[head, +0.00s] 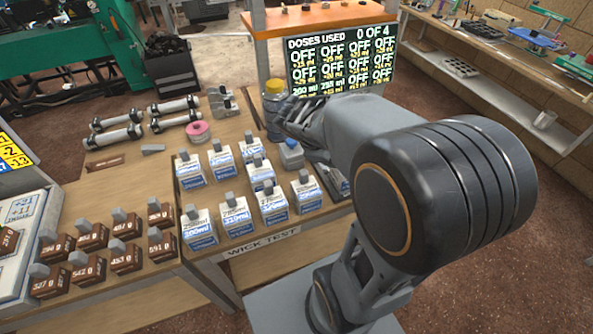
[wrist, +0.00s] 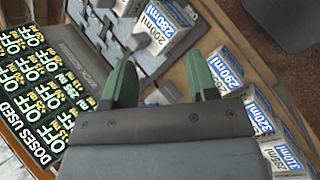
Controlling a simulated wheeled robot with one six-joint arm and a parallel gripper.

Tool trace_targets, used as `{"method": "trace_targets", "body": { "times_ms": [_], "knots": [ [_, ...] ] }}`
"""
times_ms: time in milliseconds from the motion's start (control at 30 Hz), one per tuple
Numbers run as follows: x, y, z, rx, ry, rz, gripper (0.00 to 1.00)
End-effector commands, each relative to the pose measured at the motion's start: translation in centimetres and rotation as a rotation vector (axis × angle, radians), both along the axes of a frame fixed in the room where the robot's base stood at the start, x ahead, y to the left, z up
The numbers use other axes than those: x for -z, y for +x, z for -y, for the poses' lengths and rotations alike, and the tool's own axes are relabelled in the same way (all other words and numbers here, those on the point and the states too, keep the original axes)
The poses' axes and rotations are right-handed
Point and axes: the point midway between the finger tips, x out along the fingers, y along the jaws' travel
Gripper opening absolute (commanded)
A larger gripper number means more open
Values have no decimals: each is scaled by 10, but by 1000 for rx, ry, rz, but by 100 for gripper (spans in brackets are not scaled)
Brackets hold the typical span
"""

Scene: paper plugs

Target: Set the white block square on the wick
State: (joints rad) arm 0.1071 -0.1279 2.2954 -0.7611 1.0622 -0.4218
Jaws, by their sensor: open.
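Several white blocks with blue labels and grey knobs (head: 235,222) stand in rows on the wooden bench; I cannot tell which one the task means. In the head view my gripper is partly hidden by my arm, above the bench's right side. A sign reading WICK TEST (head: 262,244) is on the bench's front edge; I cannot make out the wick itself.
A yellow-lidded jar (head: 275,95) stands close to my arm. Brown blocks (head: 125,257) stand at the left; metal cylinders (head: 118,137) and a pink roll (head: 198,131) lie behind.

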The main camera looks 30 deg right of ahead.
Motion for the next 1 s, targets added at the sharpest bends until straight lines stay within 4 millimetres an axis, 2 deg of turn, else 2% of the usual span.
{"method": "trace_targets", "body": {
  "times_ms": [100,200,300,400,600,1000],
  "knots": [
    [-10,-20,-47,186,226,250,53],
    [-17,-31,-81,326,408,405,53],
    [-24,-39,-107,441,558,510,53],
    [-30,-44,-124,519,663,571,53],
    [-35,-48,-138,580,745,611,53],
    [-34,-48,-138,580,744,610,53]
  ]
}}
